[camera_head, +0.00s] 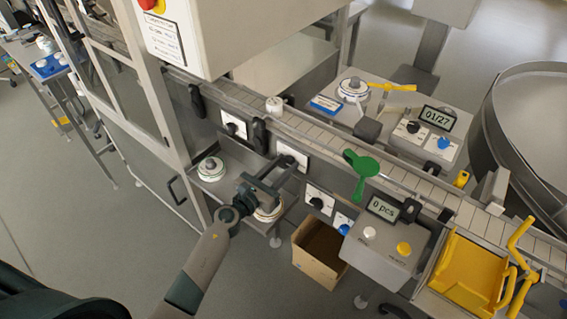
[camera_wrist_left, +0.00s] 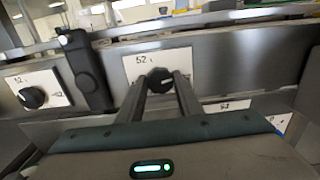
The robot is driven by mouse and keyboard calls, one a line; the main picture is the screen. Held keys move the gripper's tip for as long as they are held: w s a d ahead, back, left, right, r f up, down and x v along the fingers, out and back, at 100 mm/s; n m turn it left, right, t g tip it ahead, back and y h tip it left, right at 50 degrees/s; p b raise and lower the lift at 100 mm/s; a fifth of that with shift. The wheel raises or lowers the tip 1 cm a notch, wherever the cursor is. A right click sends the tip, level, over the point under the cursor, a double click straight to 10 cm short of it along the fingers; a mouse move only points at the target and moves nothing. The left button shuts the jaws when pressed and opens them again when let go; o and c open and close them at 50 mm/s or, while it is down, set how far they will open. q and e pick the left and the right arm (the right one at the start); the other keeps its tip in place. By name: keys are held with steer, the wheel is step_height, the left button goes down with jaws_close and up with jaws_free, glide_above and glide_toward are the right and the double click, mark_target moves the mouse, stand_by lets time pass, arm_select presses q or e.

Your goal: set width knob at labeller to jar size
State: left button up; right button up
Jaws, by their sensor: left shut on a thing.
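My left gripper (camera_head: 280,171) reaches in from the lower left to the front side of the conveyor. In the left wrist view its two fingers (camera_wrist_left: 160,88) stand on either side of a black round knob (camera_wrist_left: 160,79), shut on it. The knob sits on a white plate (camera_wrist_left: 140,62) marked "52". In the head view this plate (camera_head: 296,153) is partly covered by the gripper. The knob's pointer is too small to read. A small white jar (camera_head: 274,104) stands on the conveyor belt (camera_head: 318,128). My right gripper is not in view.
Another black knob (camera_wrist_left: 32,97) on a plate lies to the left, past a black upright bracket (camera_wrist_left: 86,70). A green paddle (camera_head: 364,172) and a "0 pcs" counter box (camera_head: 383,209) stand to the right. A cardboard box (camera_head: 318,250) stands below.

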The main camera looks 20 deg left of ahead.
arm_select(q)
steer(key=n+p, duration=0.1)
steer(key=n, duration=0.2)
steer(key=n+p, duration=0.1)
steer(key=n, duration=0.2)
steer(key=shift+n, duration=1.2)
steer(key=n+p, duration=0.1)
steer(key=n, duration=0.5)
steer(key=shift+p, duration=0.4)
steer(key=n, duration=0.4)
steer(key=shift+n+p, duration=0.3)
steer(key=shift+p, duration=0.1)
steer(key=o, duration=1)
